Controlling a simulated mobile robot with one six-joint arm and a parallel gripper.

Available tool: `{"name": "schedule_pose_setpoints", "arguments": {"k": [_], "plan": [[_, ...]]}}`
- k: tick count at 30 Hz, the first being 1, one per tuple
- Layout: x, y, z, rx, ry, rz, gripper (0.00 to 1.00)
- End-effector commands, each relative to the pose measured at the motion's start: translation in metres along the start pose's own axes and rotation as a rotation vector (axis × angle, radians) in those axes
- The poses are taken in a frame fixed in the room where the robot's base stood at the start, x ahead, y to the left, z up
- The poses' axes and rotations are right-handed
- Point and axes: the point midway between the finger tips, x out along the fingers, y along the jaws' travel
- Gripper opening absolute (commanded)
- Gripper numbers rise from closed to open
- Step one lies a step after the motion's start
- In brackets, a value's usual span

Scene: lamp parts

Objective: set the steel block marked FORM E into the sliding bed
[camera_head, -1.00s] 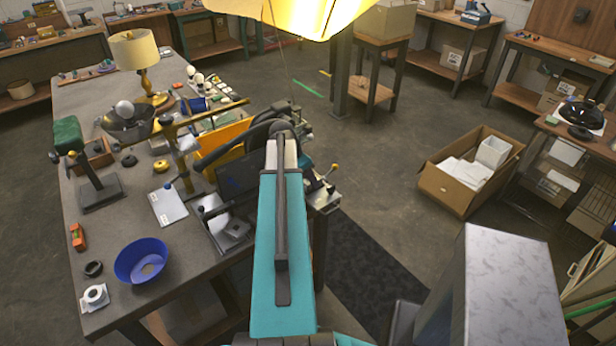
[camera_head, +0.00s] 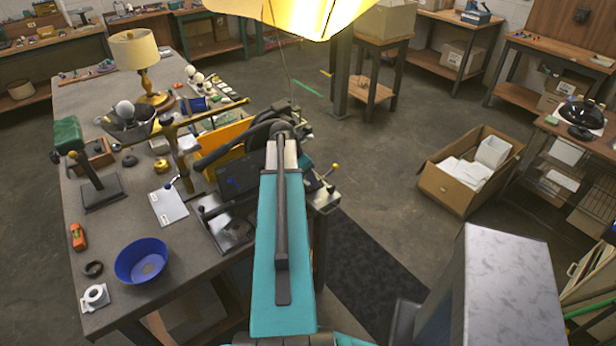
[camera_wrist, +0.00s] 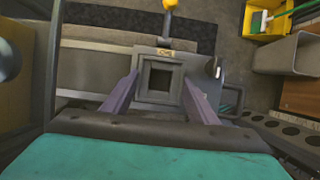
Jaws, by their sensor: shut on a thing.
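My gripper (camera_wrist: 160,78) shows in the wrist view as two purple fingers, shut on a grey steel block (camera_wrist: 160,97) with a square opening in its middle. A small yellowish label (camera_wrist: 166,53) shows at its upper edge; its letters are too small to read. Grey metal that looks like the sliding bed (camera_wrist: 88,72) lies around and below the block. I cannot tell whether the block rests in it. In the head view my teal arm hides the fingers and the block.
A lever with a yellow knob (camera_head: 334,168) stands at the bench edge, right of my arm; its knob (camera_wrist: 170,3) tops the wrist view. A blue bowl (camera_head: 141,261), lamp (camera_head: 134,52) and small parts occupy the bench. An open carton (camera_head: 449,190) stands on the floor, right.

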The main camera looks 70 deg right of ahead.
Motion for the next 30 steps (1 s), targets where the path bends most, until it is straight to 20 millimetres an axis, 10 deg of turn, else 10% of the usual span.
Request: {"name": "schedule_pose_setpoints", "arguments": {"k": [29, 30], "plan": [[-0.0037, 0.0001, 0.002, 0.0, -0.002, 0.001, 0.14], [-0.0037, 0.0001, 0.002, 0.0, -0.002, 0.001, 0.55]]}}
